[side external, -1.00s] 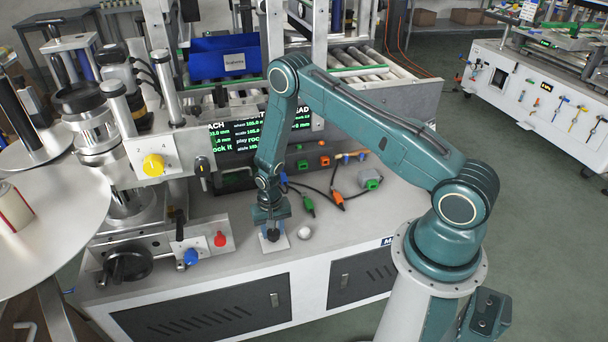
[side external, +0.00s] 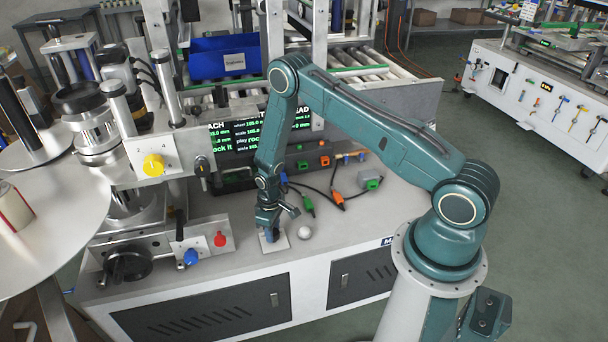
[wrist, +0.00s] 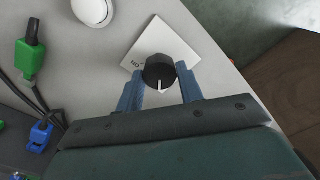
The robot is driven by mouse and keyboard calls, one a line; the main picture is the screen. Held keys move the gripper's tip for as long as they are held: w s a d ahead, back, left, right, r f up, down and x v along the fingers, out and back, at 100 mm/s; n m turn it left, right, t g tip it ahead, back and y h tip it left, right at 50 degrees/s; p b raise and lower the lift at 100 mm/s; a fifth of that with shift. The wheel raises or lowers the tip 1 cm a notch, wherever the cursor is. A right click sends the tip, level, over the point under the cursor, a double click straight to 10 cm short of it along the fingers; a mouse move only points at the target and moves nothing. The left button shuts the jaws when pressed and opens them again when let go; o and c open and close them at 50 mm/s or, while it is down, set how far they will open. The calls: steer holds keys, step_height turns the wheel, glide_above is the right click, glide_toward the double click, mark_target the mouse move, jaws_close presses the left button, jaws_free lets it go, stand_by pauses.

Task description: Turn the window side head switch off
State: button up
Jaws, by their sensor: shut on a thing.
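A black rotary knob (wrist: 158,66) with a white pointer stands on a square white plate (wrist: 160,36) in the wrist view. The word ON reads upside down on the plate, left of the knob. The pointer is toward the bottom of the wrist view, away from that word; no other label is visible. My gripper (wrist: 160,88) has its blue fingers on either side of the knob and is shut on it. In the side view my gripper (side external: 270,231) is low over the same plate (side external: 284,243), and the knob is mostly hidden.
A white dome (side external: 305,232) sits close to the plate. Green (side external: 308,204) and orange (side external: 337,197) plugs with black cables lie behind. A panel with a red knob (side external: 220,239) and a blue knob (side external: 190,257) stands to the left. The bench front edge is close.

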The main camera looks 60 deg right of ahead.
steer(key=shift+n, duration=0.6)
steer(key=o, duration=1)
steer(key=shift+r, duration=0.1)
step_height(320, 180, up, 14)
stand_by(0.4)
